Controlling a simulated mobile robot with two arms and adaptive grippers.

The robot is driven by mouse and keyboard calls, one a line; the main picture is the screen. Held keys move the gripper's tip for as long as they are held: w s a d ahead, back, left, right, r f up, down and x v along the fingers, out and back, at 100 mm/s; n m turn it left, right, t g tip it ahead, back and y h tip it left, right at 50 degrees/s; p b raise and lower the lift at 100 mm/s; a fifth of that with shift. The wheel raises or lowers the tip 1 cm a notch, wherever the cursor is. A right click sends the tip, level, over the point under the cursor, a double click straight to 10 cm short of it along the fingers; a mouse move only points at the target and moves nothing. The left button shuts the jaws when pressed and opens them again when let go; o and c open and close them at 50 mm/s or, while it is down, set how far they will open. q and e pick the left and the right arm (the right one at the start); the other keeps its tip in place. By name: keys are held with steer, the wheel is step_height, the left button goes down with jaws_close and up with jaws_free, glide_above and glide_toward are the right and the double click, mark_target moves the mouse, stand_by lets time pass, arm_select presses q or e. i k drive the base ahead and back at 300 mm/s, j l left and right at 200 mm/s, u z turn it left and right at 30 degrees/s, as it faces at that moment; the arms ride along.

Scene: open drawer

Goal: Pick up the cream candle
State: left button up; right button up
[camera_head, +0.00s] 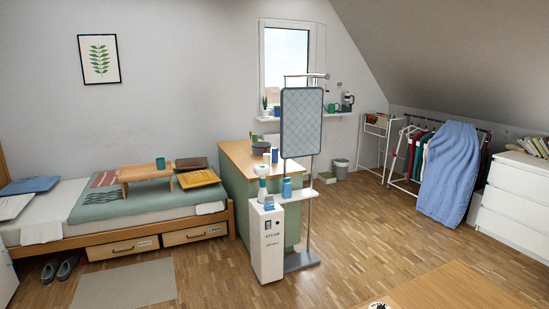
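A small pale cream item (267,158), which may be the cream candle, stands on the wooden top of the green cabinet (237,153). It is too small to be sure. A blue cylinder (274,155) stands close beside it on the right. Neither of my grippers shows in the head view.
A white steamer unit (267,245) and a tall quilted board (301,122) stand in front of the cabinet. The bed (45,220) is at left, with a small wooden table (145,172) on it. A wooden surface (450,290) is at bottom right.

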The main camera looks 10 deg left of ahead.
mark_target(266, 157)
steer(key=u, duration=1.4)
steer(key=i+j+u, duration=0.15)
steer(key=j, duration=0.3)
steer(key=i+j+u, duration=0.1)
steer(key=j, duration=0.35)
steer(key=i+j+u, duration=0.15)
steer(key=i+j, duration=0.2)
steer(key=i+j+u, duration=0.15)
steer(key=j, duration=0.3)
steer(key=i+z, duration=0.15)
steer(key=i, duration=0.35)
steer(key=i+j+z, duration=0.1)
steer(key=i, duration=0.4)
steer(key=i+j+z, duration=0.15)
steer(key=i, duration=0.35)
steer(key=i+j+z, duration=0.1)
steer(key=i+j, duration=0.2)
steer(key=i, duration=0.2)
steer(key=i+l+z, duration=0.15)
steer(key=i+z, duration=0.65)
steer(key=i, duration=0.15)
steer(key=i+j+z, duration=0.15)
steer(key=i+z, duration=0.25)
steer(key=i+j+z, duration=0.4)
steer(key=i+l+z, duration=0.3)
steer(key=i+z, duration=0.2)
steer(key=i, duration=0.15)
steer(key=i+z, duration=0.45)
steer(key=i, duration=0.25)
